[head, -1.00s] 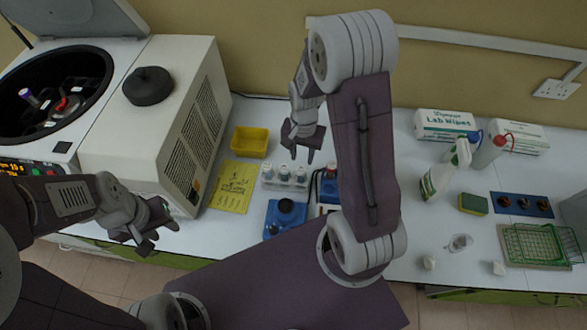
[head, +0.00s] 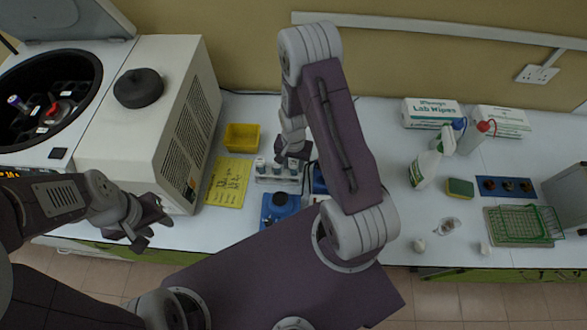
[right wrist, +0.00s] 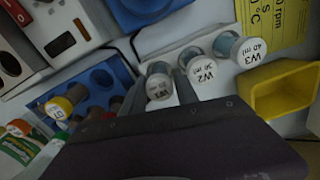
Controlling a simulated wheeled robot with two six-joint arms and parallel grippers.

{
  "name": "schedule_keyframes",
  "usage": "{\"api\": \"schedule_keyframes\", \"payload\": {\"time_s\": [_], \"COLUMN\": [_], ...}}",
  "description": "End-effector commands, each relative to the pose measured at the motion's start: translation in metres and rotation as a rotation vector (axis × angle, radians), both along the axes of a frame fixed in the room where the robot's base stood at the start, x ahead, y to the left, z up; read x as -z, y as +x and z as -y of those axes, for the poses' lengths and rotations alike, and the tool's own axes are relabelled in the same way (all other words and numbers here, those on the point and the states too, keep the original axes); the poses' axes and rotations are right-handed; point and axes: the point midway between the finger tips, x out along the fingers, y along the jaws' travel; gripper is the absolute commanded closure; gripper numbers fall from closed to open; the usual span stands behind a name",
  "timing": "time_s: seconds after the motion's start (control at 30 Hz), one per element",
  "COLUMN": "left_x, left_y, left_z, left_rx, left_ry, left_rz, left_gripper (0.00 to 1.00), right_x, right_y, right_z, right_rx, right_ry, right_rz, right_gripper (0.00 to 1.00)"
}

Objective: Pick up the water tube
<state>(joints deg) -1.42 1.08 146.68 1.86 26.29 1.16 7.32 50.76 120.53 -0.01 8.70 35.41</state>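Three white-capped tubes stand in a white rack (head: 274,179). In the right wrist view the caps of tube W2 (right wrist: 201,69) and tube W3 (right wrist: 250,50) read clearly. The third tube (right wrist: 159,86), seemingly W1, is nearest my gripper. My right gripper (head: 292,158) is just above the rack's back right side in the head view and looks open and empty. My left gripper (head: 150,228) is open and empty at the table's front edge, below the centrifuge.
A yellow bin (head: 242,137) and yellow note (head: 228,183) lie left of the rack. A blue device (head: 279,207) stands in front. A blue block (right wrist: 92,88) with a yellow-capped tube (right wrist: 60,107) is beside it. The centrifuge (head: 150,130) fills the left. Spray bottle (head: 427,165) stands right.

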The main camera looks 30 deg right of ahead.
Motion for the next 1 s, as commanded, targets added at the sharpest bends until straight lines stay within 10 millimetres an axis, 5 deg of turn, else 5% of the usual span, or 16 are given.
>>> {"api": "schedule_keyframes", "payload": {"time_s": [0.1,0.27,0.63,1.0], "left_x": [0.001,0.001,0.003,0.013], "left_y": [0.0,0.0,0.0,0.0], "left_z": [0.0,0.0,0.0,0.0], "left_rx": [0.0,0.0,0.0,0.0], "left_ry": [0.0,0.0,0.0,0.0], "left_rz": [0.0,0.0,0.0,0.0], "left_gripper": [0.64,0.64,0.64,0.64], "right_x": [0.0,0.0,-0.009,-0.07], "right_y": [0.0,0.0,0.001,0.001], "right_z": [0.0,0.0,0.0,0.0], "right_rx": [0.0,0.0,0.0,0.0], "right_ry": [0.0,0.0,0.0,-0.001], "right_rz": [0.0,0.0,0.003,0.005], "right_gripper": [0.64,1.0,1.0,1.0]}}
